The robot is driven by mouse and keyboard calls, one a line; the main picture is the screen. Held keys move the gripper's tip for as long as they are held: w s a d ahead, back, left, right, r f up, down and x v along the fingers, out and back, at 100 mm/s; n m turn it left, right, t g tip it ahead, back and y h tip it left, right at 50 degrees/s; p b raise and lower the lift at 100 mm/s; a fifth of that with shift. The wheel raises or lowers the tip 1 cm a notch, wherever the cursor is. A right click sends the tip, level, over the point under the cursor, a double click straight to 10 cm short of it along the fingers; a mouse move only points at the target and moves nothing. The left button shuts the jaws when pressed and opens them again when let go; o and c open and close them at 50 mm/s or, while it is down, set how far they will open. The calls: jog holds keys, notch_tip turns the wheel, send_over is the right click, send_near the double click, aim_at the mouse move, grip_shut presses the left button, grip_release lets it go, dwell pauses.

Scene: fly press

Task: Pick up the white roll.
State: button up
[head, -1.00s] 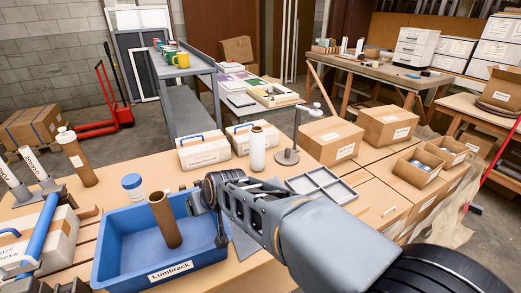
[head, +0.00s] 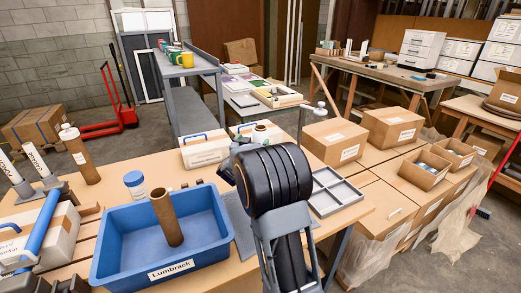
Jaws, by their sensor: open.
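My gripper (head: 229,171) is at the end of the arm, in front of the roll and near the bin's right rim. It is open, but its fingers are mostly hidden behind my dark wrist, so I cannot tell whether they touch the roll.
A blue bin (head: 110,245) labelled Lumbrack holds a brown tube (head: 166,218). Near the roll are a white case (head: 205,152), a grey divided tray (head: 335,190) and a grey post stand (head: 304,125). Cardboard boxes (head: 333,142) stand to the right.

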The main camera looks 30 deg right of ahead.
jog(key=p+x, duration=0.1)
jog(key=x, duration=0.9)
jog(key=shift+p, duration=0.35)
jog(key=shift+a, duration=0.1)
jog(key=c, duration=1.6)
jog(key=shift+r, duration=0.15)
jog(key=shift+c, duration=0.6)
